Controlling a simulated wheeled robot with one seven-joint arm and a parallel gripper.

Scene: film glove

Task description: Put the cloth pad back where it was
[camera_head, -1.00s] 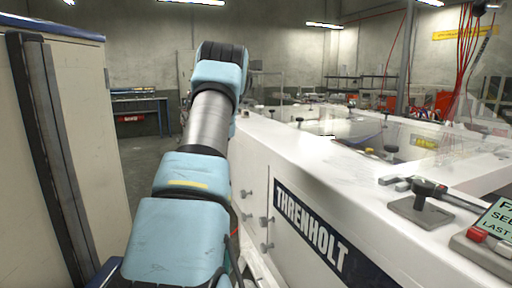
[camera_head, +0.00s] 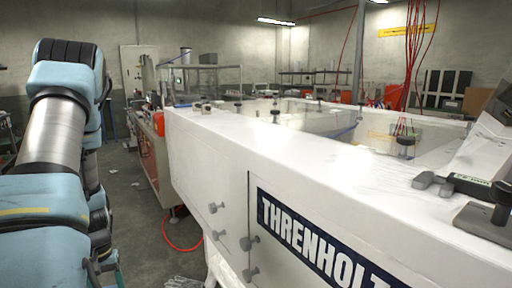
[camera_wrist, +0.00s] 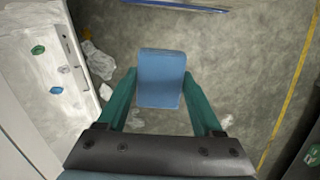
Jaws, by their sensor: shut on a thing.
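A blue cloth pad (camera_wrist: 161,78) is held between the two green fingers of my gripper (camera_wrist: 160,102) in the wrist view. My gripper is shut on it, above a grey concrete floor. Neither the pad nor the fingers can be made out in the head view, where only my pale blue arm shows at the left. The place where the pad was before cannot be told from these frames.
A long white machine marked THRENHOLT (camera_head: 310,237) fills the right, with a flat top ledge and knobs on its side. A red hose (camera_head: 180,243) lies on the floor beside it. Open floor (camera_head: 135,200) lies between my arm and the machine.

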